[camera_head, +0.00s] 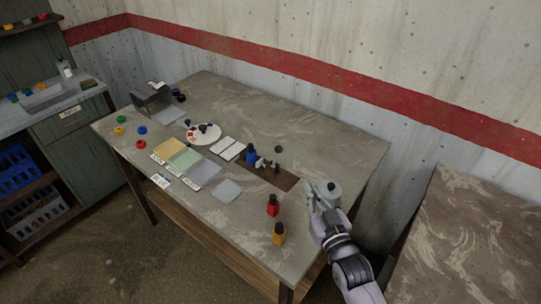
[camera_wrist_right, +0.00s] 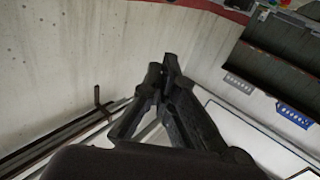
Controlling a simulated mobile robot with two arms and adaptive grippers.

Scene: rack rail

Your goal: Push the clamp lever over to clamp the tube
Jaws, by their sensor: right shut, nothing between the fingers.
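A dark brown board (camera_head: 276,180) lies on the stone-patterned table. Small metal clamp parts (camera_head: 262,163) stand on it, and a thin upright piece with a dark round tip (camera_head: 278,150), perhaps the lever, rises beside them. They are too small to tell the lever's position or make out a tube. My right gripper (camera_head: 312,190) is to the right of the board, apart from the clamp parts. In the right wrist view its dark fingers (camera_wrist_right: 166,72) meet at the tips with nothing between them. My left gripper is out of view.
A blue bottle (camera_head: 251,156) stands left of the clamp parts. A red bottle (camera_head: 272,206) and a yellow bottle (camera_head: 279,234) stand near the front edge. The table's back right is clear.

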